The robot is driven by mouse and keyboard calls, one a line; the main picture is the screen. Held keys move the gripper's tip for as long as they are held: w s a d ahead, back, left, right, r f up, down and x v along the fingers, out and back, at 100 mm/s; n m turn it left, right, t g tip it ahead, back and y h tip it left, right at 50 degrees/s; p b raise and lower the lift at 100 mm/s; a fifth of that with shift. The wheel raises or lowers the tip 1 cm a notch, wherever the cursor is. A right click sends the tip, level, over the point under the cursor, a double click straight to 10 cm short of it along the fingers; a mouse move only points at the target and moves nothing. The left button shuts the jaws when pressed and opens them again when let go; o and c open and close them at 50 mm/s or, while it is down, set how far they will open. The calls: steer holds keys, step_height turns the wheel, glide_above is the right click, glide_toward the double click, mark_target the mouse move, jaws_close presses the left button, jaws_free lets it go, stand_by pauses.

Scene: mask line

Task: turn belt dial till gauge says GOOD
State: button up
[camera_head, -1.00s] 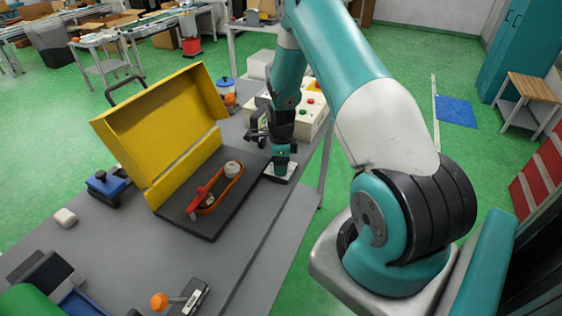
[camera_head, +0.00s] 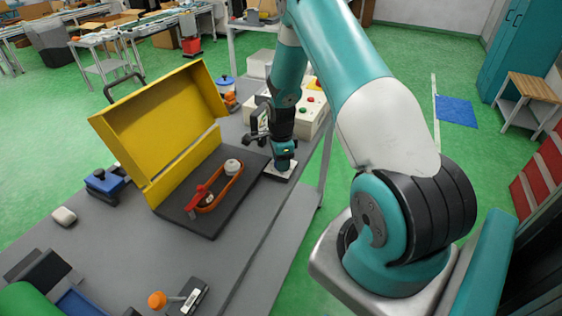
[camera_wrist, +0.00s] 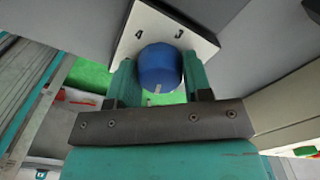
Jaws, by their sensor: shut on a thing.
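The belt dial (camera_wrist: 160,67) is a blue round knob with a pale mark on its near side. It stands on a white plate (camera_wrist: 196,42) printed with the numbers 4 and 3. My gripper (camera_wrist: 160,80) is shut on the dial, one finger on each side. In the head view my gripper (camera_head: 285,160) points down at the white plate (camera_head: 279,171), and hides the dial. The belt unit has a dark base (camera_head: 213,236), a raised yellow guard (camera_head: 160,125) and an orange belt (camera_head: 222,190) around pulleys, with a red part (camera_head: 202,196) on it. I cannot make out a gauge reading.
A white control box (camera_head: 309,118) with coloured buttons stands behind my gripper. A blue block (camera_head: 104,183) and a small white block (camera_head: 64,216) lie left of the guard. An orange-knobbed tool (camera_head: 180,300) lies at the front. Grey table (camera_head: 130,255) between them is clear.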

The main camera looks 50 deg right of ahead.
steer(key=n, duration=0.4)
steer(key=shift+n+b, duration=0.3)
steer(key=shift+b, duration=0.1)
steer(key=n, duration=0.4)
steer(key=shift+n+b, duration=0.3)
steer(key=shift+b, duration=0.05)
steer(key=n, duration=0.4)
steer(key=shift+n+b, duration=0.3)
steer(key=n, duration=0.9)
steer(key=shift+b, duration=0.35)
steer(key=n, duration=0.4)
steer(key=shift+n, duration=0.3)
steer(key=n, duration=0.4)
steer(key=shift+n+b, duration=0.3)
steer(key=shift+n, duration=1.8)
